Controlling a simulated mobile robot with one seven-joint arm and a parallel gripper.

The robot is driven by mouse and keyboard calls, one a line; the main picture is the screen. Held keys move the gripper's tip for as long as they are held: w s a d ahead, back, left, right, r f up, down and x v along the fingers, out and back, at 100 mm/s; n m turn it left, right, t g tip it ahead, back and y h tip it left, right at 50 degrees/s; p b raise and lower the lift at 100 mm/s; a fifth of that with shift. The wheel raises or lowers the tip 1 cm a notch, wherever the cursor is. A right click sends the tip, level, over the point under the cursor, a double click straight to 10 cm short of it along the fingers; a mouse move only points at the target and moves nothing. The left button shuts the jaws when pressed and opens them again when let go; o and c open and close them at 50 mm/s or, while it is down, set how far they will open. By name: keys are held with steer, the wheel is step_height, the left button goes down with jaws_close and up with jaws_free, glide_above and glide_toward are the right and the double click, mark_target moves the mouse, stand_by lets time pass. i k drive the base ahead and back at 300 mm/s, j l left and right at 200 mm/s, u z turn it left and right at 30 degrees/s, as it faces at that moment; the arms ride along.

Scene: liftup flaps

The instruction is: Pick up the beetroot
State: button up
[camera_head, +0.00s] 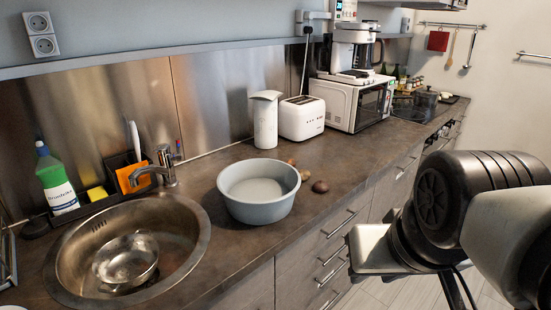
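A small dark reddish-brown round thing (320,186), which looks like the beetroot, lies on the brown countertop (245,240) just right of the grey basin. It is small in the picture and nothing covers it. My arm fills the lower right of the view, right of the counter's front edge and apart from the round thing. I cannot make out my gripper's fingers in this view.
A grey basin (259,208) stands left of the round thing. Small light-brown items (304,176) lie behind it. A white canister (265,120), toaster (302,118) and microwave (357,102) stand along the wall. A sink (193,222) holding a metal pan (126,261) is at left.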

mark_target(321, 187)
steer(key=i+l+u, duration=0.45)
steer(key=l, duration=0.2)
steer(key=i+l+u, duration=0.25)
steer(key=l+u, duration=0.2)
steer(key=l, duration=0.3)
steer(key=i+l+u, duration=0.25)
steer(key=l, duration=0.2)
steer(key=k, duration=0.05)
